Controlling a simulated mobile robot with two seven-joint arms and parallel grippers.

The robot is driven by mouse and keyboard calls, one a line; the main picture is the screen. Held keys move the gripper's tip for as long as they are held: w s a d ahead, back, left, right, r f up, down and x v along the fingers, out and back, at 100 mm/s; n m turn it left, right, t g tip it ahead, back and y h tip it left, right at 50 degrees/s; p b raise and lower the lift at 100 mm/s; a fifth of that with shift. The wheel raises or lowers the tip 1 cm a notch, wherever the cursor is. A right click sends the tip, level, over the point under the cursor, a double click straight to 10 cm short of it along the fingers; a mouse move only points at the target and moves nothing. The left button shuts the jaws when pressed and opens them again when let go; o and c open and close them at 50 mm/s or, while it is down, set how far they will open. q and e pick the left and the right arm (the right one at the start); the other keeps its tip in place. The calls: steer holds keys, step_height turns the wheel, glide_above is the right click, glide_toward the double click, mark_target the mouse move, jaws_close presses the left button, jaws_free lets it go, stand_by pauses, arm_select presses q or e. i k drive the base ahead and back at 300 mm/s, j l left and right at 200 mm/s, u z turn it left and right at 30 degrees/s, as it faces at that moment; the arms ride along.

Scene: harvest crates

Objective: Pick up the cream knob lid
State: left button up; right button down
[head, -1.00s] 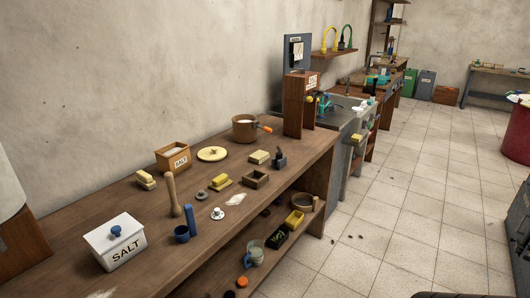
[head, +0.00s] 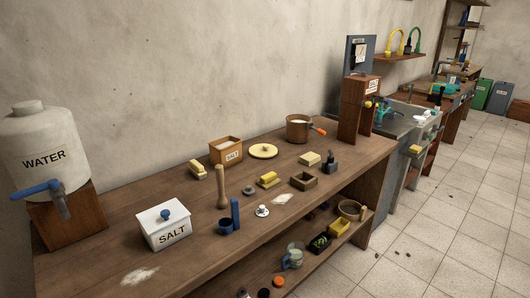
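The cream knob lid (head: 263,151) lies on the wooden bench top, a flat pale-yellow disc with a small knob in its middle. It sits between the open wooden salt box (head: 226,152) on its left and the brown pot (head: 299,130) on its right. Nothing covers it and no gripper touches it. Neither of my grippers is in the head view.
A water tank (head: 43,145) stands at left. Open tiled floor (head: 440,240) lies to the right.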

mark_target(263, 151)
steer(key=i+l, duration=0.2)
steer(key=l, duration=0.2)
steer(key=i+l+z, duration=0.1)
steer(key=i+l, duration=0.35)
steer(key=l, duration=0.3)
